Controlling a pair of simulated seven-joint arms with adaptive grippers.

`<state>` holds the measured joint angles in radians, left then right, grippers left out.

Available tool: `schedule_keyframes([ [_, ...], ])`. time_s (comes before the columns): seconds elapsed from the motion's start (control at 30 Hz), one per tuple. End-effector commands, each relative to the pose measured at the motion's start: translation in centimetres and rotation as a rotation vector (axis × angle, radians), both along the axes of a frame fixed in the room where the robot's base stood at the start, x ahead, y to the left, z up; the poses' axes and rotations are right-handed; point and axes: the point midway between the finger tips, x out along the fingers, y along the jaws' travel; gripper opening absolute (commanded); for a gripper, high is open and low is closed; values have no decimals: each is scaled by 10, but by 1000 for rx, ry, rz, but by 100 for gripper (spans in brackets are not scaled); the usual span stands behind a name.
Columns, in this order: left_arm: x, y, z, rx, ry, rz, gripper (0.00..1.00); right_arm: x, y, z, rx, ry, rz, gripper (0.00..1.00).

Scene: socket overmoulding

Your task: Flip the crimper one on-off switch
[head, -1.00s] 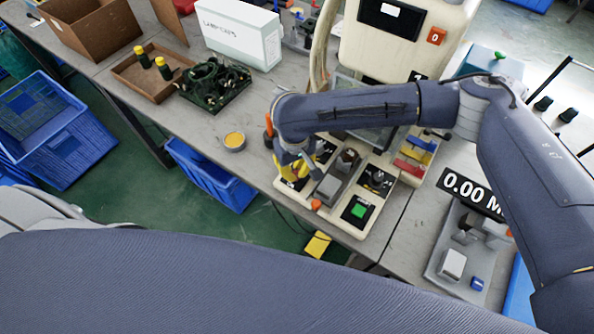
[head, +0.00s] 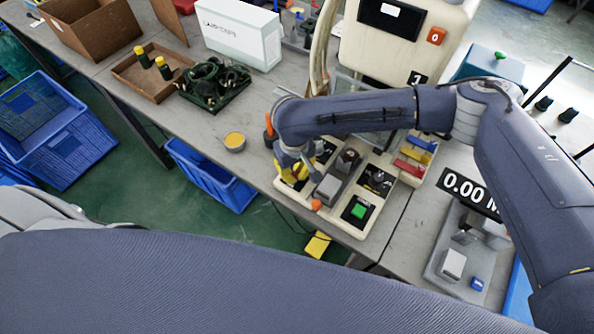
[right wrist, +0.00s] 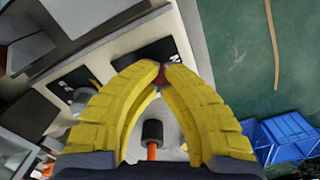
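The cream control panel (head: 337,228) of the crimper stands at the table's front edge, with a green button (head: 358,211) and a black knob (head: 377,180). My right gripper (head: 297,175) is low over the panel's left end, its yellow fingers partly hidden by my wrist. In the right wrist view, the gripper's fingertips (right wrist: 161,74) come together over a black label plate (right wrist: 145,53) with white lettering. A small dark red part (right wrist: 160,76) shows at the tips, probably the switch; contact is unclear. My left gripper is out of view.
The crimper's large body (head: 395,45) stands behind the panel. A black-topped orange post (right wrist: 152,138) stands between the finger bases.

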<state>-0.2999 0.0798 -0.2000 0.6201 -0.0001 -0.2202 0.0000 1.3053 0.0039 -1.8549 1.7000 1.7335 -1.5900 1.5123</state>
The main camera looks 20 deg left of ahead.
Motion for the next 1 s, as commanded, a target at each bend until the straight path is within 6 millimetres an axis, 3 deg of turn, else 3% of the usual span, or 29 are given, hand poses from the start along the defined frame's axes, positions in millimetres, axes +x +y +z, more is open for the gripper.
schedule_keyframes([
  [0.53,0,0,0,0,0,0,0,0,0,-4,-1,-1,1,0],
  [1.0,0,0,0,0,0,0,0,1,0,26,0,-1,1,0],
])
